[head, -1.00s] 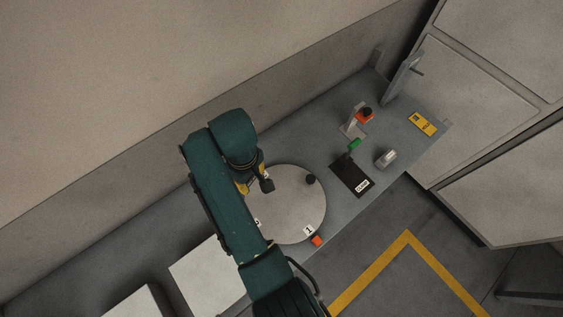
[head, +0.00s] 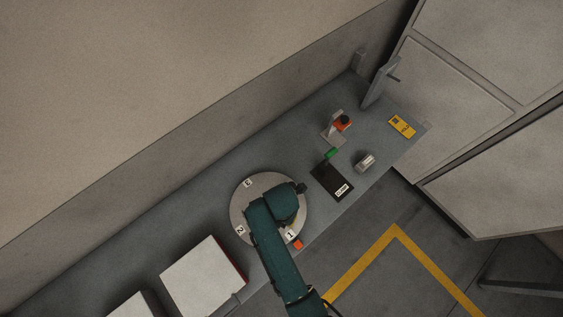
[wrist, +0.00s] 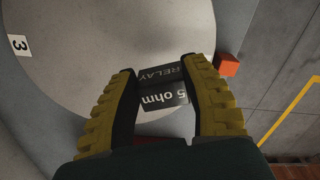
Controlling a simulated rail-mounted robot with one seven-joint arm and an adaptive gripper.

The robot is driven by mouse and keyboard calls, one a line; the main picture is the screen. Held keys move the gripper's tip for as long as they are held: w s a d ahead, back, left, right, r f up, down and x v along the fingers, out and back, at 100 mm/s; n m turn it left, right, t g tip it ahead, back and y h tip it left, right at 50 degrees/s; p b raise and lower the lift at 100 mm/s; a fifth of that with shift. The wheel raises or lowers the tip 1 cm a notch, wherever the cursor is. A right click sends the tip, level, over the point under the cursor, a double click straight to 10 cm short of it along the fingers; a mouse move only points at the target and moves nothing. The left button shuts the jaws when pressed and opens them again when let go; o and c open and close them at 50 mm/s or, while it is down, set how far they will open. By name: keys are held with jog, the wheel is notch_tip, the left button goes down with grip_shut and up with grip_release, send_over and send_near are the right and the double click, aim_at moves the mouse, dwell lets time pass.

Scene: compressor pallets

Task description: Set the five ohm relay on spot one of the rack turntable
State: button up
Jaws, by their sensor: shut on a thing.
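The relay (wrist: 168,82) is a dark block lettered RELAY and 5 ohm. It sits between the yellow ridged fingers of my gripper (wrist: 160,95), which are shut on it. The round grey turntable (head: 238,207) bears number plates 1 (head: 290,235), 2 (head: 240,230) and 3 (head: 247,183). I cannot tell whether the relay touches the surface. In the head view my arm hides the gripper, the relay and the turntable's middle.
A small orange block (head: 298,244) is beside the turntable near plate 1. A black panel (head: 331,181), a metal piece (head: 365,162), a stand with an orange-and-black top (head: 341,122) and a yellow card (head: 402,126) lie to the right. A white box (head: 203,276) stands left.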

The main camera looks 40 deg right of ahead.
jog(key=shift+f, duration=1.95)
jog(key=shift+f+b, duration=0.15)
jog(key=shift+b, duration=0.15)
jog(key=o, duration=1.1)
